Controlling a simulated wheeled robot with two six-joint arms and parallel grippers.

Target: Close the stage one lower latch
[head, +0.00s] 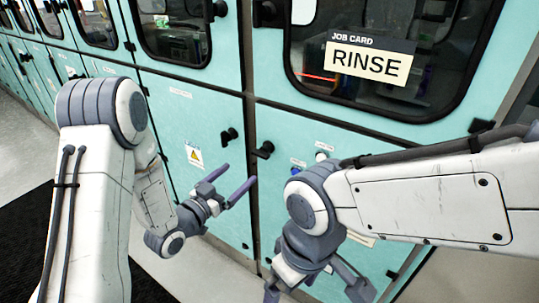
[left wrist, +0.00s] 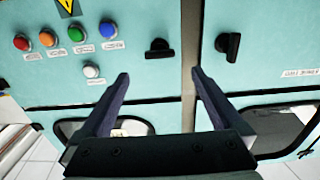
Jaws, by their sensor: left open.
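Two black latch handles sit on either side of the seam between two teal lower panels. In the head view the left latch (head: 229,136) and the right latch (head: 263,150) are above my left gripper (head: 222,183), which is open and empty. The left wrist view, turned upside down, shows the handle on the button panel lying roughly sideways (left wrist: 160,48) and the other standing upright (left wrist: 229,43). Neither is between the fingers (left wrist: 157,88). I cannot read which is stage one. My right gripper (head: 316,288) is open and empty, low by the right panel.
Red, orange, green, blue and white buttons (left wrist: 92,71) sit on one lower panel. Windowed upper doors are above; one carries a RINSE job card (head: 370,62). A warning sign (head: 194,155) marks the left panel. A dark mat (head: 25,240) covers part of the floor.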

